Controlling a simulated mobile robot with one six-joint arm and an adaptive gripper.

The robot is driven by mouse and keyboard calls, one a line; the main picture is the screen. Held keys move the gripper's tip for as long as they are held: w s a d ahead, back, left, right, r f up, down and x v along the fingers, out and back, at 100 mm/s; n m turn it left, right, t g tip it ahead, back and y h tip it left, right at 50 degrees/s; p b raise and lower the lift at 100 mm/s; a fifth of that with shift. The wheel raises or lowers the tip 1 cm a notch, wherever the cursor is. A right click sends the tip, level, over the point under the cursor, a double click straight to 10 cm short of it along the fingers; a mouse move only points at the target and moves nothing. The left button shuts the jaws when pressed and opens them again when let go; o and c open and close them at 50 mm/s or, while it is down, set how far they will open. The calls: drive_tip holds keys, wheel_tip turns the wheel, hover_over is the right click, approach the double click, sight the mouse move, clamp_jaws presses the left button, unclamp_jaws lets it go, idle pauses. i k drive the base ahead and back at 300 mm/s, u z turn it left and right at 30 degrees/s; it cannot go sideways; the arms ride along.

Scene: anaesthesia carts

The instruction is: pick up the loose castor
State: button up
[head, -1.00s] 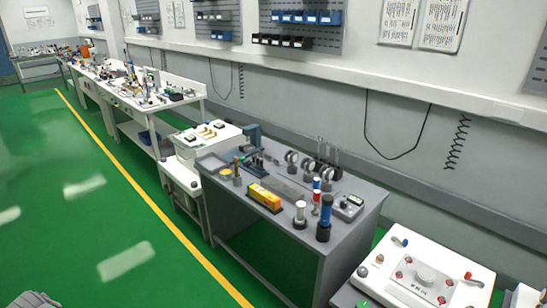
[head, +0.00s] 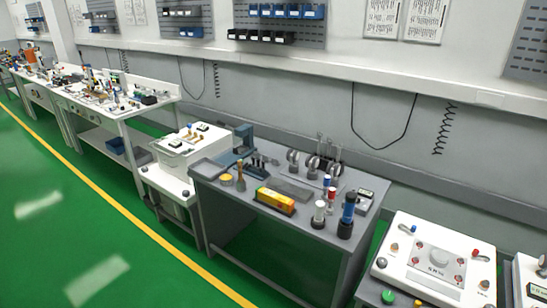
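I cannot make out for certain which thing is the loose castor. Several round grey wheel-like pieces, one of them at the left end of their row (head: 293,161), stand towards the back of the grey table (head: 225,207); they are too small to tell whether they are castors. Dark round knobs or wheels also show on the white cart (head: 172,185) left of the table, too small to tell apart. My gripper is not in view.
A white panel unit (head: 437,258) stands at the right. Green floor (head: 60,240) is open at the left, crossed by a yellow line.

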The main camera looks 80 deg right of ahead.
sight(292, 156)
drive_tip(key=z, duration=0.1)
drive_tip(key=i, duration=1.75)
drive_tip(key=z, duration=3.2)
